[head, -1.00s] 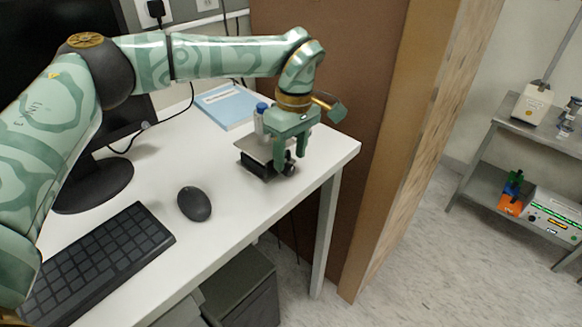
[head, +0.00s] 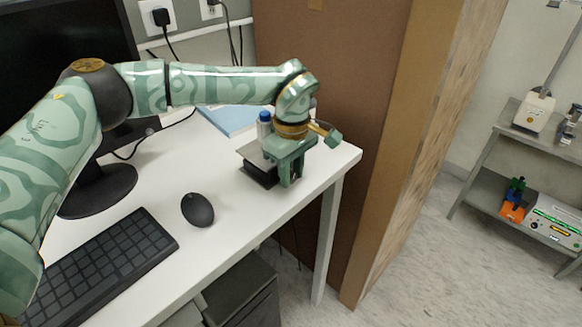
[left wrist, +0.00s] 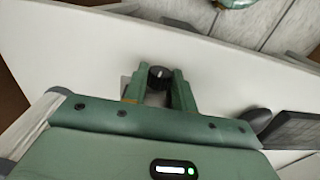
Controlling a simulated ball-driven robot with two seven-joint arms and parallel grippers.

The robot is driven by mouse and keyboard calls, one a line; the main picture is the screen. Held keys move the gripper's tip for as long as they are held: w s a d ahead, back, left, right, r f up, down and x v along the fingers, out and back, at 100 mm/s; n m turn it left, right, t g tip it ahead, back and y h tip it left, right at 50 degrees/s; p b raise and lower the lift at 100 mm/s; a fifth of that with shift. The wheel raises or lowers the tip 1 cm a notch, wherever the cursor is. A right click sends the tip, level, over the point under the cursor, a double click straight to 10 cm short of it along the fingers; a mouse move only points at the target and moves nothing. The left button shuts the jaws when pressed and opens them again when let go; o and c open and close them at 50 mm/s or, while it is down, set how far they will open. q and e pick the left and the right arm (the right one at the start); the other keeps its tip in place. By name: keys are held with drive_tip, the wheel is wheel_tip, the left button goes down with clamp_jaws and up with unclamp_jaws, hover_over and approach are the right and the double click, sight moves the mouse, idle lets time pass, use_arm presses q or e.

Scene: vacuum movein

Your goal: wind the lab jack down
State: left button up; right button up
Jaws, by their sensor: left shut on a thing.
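The lab jack (head: 256,172) stands low on the white desk near its right end, with a grey top plate and a dark body. A small bottle with a blue cap (head: 264,122) stands on the plate, partly behind my gripper. My left gripper (head: 290,181) points down at the near right side of the jack. In the left wrist view, the jack's black knob (left wrist: 159,76) sits between the fingertips of my left gripper (left wrist: 158,84), which is shut on it. In the head view the fingers hide the knob. My right gripper is not in view.
A black mouse (head: 198,209) and keyboard (head: 105,262) lie on the desk (head: 160,184) left of the jack. A blue folder (head: 228,119) lies behind it. A monitor stands at the left. A brown partition (head: 345,110) rises just past the desk's right end.

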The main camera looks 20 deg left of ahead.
use_arm(q)
drive_tip(key=shift+s+a+r+t+h+p, duration=0.1)
drive_tip(key=shift+s+r+t+h+p, duration=0.1)
drive_tip(key=shift+t+p, duration=0.35)
drive_tip(key=shift+s+a+r+t+h+p, duration=0.1)
drive_tip(key=shift+r+t+h+p, duration=0.1)
drive_tip(key=shift+t+p, duration=0.35)
drive_tip(key=shift+d+f+t+p, duration=0.1)
drive_tip(key=shift+f+t+p, duration=0.2)
drive_tip(key=shift+t+p, duration=0.15)
drive_tip(key=shift+w+f, duration=0.1)
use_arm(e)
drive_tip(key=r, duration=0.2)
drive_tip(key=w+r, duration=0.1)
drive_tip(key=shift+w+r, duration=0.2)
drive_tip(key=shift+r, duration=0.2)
use_arm(q)
drive_tip(key=o, duration=1)
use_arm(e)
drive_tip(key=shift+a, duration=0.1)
use_arm(q)
drive_tip(key=p+v, duration=0.3)
drive_tip(key=v, duration=1.3)
drive_tip(key=shift+a, duration=0.4)
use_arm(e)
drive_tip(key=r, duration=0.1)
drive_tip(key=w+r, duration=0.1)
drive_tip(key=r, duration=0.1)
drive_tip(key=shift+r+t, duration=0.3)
